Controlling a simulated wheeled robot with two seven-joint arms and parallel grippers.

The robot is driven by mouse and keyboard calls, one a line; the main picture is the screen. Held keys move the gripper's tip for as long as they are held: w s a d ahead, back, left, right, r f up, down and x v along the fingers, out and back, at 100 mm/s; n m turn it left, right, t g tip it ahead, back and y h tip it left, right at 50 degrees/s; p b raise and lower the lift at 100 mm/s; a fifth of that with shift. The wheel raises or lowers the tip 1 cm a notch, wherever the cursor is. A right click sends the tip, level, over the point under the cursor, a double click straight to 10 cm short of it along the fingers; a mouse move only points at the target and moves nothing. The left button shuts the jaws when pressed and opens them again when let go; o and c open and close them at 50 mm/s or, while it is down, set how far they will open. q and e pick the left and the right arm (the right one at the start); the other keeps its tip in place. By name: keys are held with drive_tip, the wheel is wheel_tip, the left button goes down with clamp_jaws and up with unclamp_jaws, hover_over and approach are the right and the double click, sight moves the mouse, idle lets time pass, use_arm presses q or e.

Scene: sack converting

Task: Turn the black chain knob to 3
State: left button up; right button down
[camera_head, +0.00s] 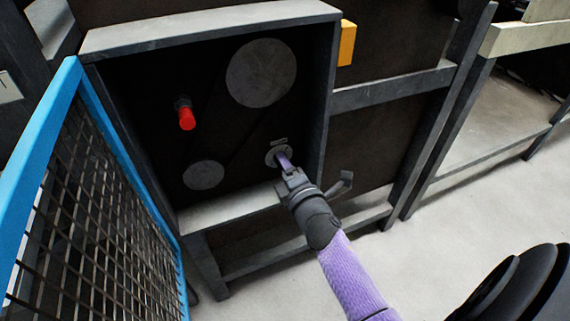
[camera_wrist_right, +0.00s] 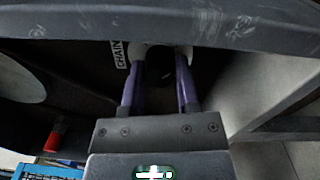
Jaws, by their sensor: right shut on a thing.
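The black chain knob (camera_wrist_right: 168,68) sits on a pale round dial plate (camera_head: 271,154) low on the right of the dark panel. A small label reading CHAIN (camera_wrist_right: 119,54) is beside it in the right wrist view. My right gripper (camera_head: 284,160) reaches into the box from below right. Its two purple fingers (camera_wrist_right: 160,75) are shut on the knob, one on each side. The fingers hide most of the knob in the head view, and I cannot read the dial numbers or which one it points at. My left gripper is not in view.
The panel is recessed in a grey box with a raised frame (camera_head: 210,28). A red knob (camera_head: 186,118) and grey discs (camera_head: 261,73) share the panel. A blue mesh guard (camera_head: 42,165) stands at left. Open floor (camera_head: 450,235) lies at right.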

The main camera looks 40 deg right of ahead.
idle(0.3)
drive_tip(key=c, duration=0.5)
unclamp_jaws()
drive_tip(key=shift+c, duration=0.2)
drive_tip(key=shift+o, duration=1)
use_arm(q)
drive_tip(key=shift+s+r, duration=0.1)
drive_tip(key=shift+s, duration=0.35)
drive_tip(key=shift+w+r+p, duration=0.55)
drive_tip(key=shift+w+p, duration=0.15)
drive_tip(key=shift+p, duration=0.05)
use_arm(e)
drive_tip(key=v, duration=1)
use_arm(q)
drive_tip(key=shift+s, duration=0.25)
